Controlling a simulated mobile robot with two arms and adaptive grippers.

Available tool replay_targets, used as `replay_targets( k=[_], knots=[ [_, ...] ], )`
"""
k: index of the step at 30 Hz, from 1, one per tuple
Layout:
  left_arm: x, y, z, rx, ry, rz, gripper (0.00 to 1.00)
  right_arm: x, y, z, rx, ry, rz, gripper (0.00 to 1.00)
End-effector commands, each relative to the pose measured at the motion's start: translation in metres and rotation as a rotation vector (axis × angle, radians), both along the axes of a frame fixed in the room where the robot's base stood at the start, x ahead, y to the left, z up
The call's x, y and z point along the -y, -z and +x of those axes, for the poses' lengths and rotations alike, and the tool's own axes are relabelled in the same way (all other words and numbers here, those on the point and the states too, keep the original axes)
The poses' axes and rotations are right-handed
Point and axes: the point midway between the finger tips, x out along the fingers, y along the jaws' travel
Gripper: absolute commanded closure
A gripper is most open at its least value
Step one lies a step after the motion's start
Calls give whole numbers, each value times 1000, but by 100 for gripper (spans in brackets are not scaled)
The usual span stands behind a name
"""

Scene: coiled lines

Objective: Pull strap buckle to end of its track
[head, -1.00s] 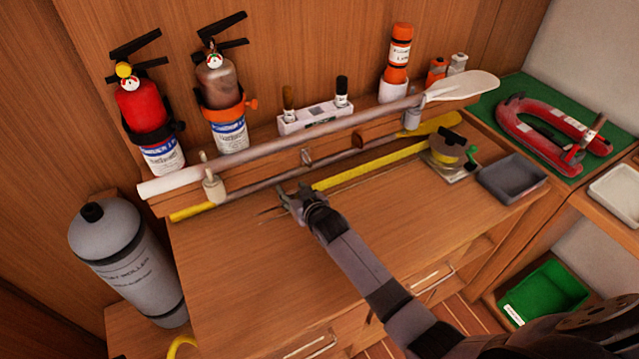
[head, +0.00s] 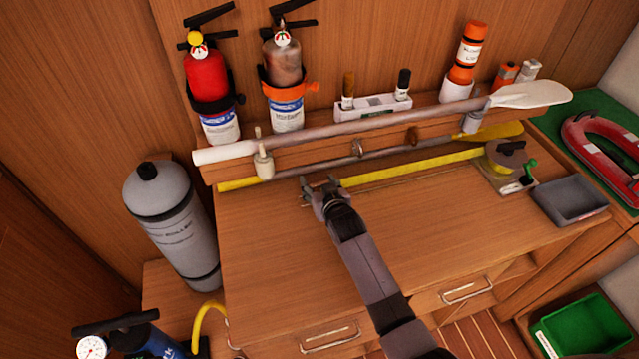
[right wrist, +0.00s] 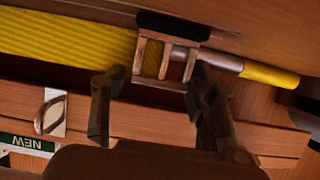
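A yellow strap (head: 415,165) runs left from a ratchet reel (head: 508,160) along the back of the wooden bench. In the right wrist view, the strap (right wrist: 65,40) ends at a brown, slotted metal buckle (right wrist: 166,60). My right gripper (head: 320,184) is at the strap's left end and hides most of the buckle in the head view. In the right wrist view, its fingers (right wrist: 152,78) are spread either side of the buckle. The left finger stands apart from it; the right one is close, contact unclear. My left gripper is not in view.
A paddle (head: 340,132) lies along the shelf above the strap, on pegs (head: 263,163). A yellow-ended pole (head: 237,184) runs just behind the strap. A grey tray (head: 570,200) sits right of the reel. The bench top left of my gripper is clear.

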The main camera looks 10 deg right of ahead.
Motion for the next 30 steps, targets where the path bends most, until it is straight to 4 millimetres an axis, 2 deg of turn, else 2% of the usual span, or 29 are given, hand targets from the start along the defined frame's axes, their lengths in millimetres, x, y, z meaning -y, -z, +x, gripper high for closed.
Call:
replay_targets(
  k=[4,16,20,30],
  knots=[
    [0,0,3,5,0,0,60,0,0,0,0,0,0,36],
    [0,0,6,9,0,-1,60,1,-2,-6,0,1,0,36],
    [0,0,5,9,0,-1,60,3,-8,-20,0,0,0,36],
    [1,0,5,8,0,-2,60,11,-32,-79,0,0,1,36]
  ],
)
